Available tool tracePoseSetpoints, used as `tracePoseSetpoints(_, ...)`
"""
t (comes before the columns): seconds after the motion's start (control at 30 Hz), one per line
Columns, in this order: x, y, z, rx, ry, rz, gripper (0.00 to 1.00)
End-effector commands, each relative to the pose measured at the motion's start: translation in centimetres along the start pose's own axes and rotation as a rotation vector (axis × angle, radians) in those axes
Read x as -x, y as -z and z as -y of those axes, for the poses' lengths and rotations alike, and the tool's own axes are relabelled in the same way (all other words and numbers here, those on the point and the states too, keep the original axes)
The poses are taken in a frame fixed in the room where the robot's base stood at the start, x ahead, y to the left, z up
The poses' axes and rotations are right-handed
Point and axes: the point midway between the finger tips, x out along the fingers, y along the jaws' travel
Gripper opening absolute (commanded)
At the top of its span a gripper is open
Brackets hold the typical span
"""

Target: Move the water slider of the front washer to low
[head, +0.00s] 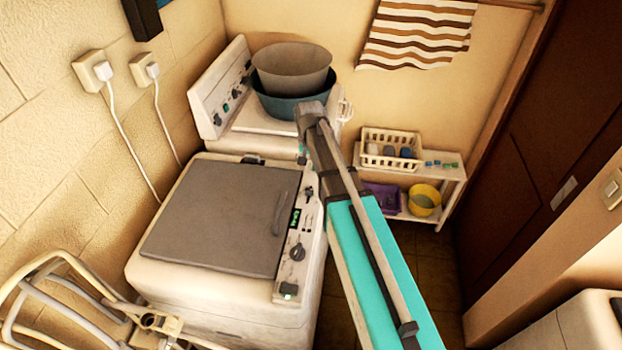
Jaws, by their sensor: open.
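The front washer (150,268) is a white machine with a grey lid (220,215), closed, at the centre left. Its control panel (285,270) runs along the right side of the lid. The panel has a green display (295,217), dark knobs (297,253) and a small green light near its near end. Small slider-like marks (305,222) sit beside the display; they are too small to tell which is the water slider or where it is set. My turquoise and grey arm reaches up from the lower right, just right of the panel. No gripper fingers can be made out.
A second washer (217,93) stands behind, bearing a grey tub (292,68) and a blue tub (290,103). A white shelf (447,190) with a basket (390,150) is at the back right. A metal rack (62,290) stands at the lower left.

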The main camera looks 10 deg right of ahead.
Motion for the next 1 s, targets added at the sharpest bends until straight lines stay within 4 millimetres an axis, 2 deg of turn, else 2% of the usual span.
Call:
tracePoseSetpoints(0.57,0.2,0.7,-0.6,-0.021,0.0,0.0,0.77)
tracePoseSetpoints(1.0,-2.0,0.7,-0.7,-0.023,0.0,0.0,0.77)
